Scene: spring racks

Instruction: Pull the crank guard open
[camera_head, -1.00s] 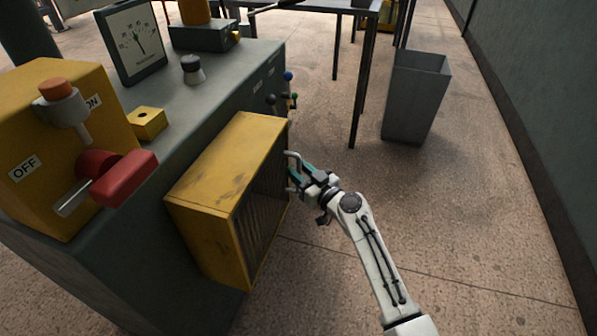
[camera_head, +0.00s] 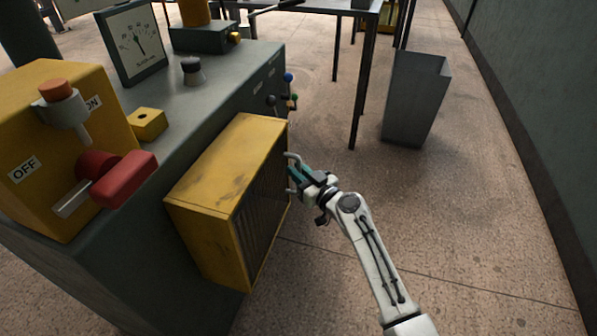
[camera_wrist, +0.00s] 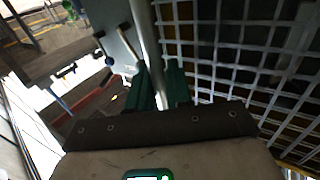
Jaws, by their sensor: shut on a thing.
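The crank guard (camera_head: 222,180) is a yellow box on the side of the dark green machine cabinet, with a mesh front that also fills the right of the wrist view (camera_wrist: 235,50). A pale bar handle (camera_head: 292,158) stands out at the mesh's far edge. My gripper (camera_head: 294,174) is at this handle with its teal fingers shut on it. In the wrist view the green fingers (camera_wrist: 160,88) close around the light handle bar (camera_wrist: 146,45). The mesh side faces right, and what lies behind it is hard to make out.
On the cabinet are a yellow ON/OFF switch box (camera_head: 62,150) with a red handle (camera_head: 124,178), a gauge (camera_head: 132,42) and small coloured knobs (camera_head: 289,77). A grey bin (camera_head: 415,98) stands on the floor at right. The floor around my arm is clear.

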